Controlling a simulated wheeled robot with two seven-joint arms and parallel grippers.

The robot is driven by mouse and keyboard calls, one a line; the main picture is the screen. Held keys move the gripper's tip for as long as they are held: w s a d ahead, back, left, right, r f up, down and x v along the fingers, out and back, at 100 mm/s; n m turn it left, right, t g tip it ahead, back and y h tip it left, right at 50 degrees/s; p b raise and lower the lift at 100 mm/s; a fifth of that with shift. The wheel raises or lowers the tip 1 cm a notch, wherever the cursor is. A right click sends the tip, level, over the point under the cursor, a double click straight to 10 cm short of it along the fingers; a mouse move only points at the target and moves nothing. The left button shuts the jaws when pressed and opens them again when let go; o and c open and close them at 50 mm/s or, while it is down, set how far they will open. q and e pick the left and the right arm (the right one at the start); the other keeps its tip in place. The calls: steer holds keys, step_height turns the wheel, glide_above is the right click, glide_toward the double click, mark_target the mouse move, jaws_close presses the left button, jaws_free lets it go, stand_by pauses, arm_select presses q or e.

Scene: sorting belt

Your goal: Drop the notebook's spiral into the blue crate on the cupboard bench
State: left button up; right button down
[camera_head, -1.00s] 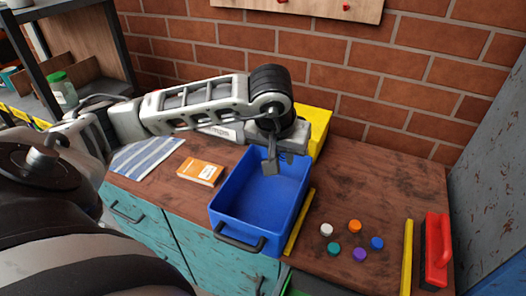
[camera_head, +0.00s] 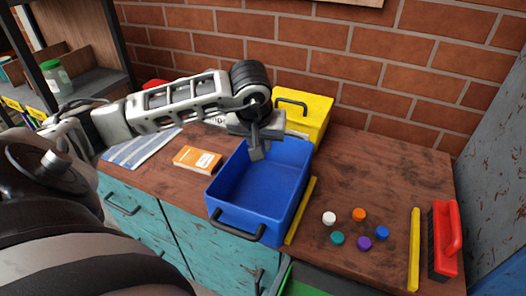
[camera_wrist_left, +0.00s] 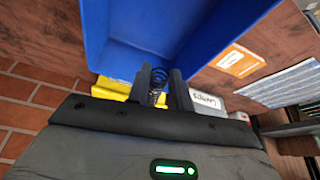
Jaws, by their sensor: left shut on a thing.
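The blue crate (camera_head: 226,200) stands open on the wooden bench, and its floor looks empty. It also fills the upper part of the left wrist view (camera_wrist_left: 95,30). My left gripper (camera_head: 258,150) is over the crate's back edge. In the left wrist view the fingers (camera_wrist_left: 162,76) are shut on a dark wire spiral (camera_wrist_left: 158,84), which shows as coils between them. The spiral cannot be made out in the head view. My right gripper is out of view.
A yellow crate (camera_head: 318,104) stands behind the blue one. An orange box (camera_head: 198,160) and a striped cloth (camera_head: 138,150) lie to its left. Several coloured caps, a yellow bar (camera_head: 414,250) and a red-handled brush (camera_head: 447,240) lie to the right. A brick wall is behind.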

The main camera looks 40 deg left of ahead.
arm_select(q)
steer(key=o, duration=0.9)
steer(key=shift+r, duration=0.1)
steer(key=v, duration=1.6)
steer(key=shift+d+p, duration=0.1)
steer(key=shift+p, duration=0.3)
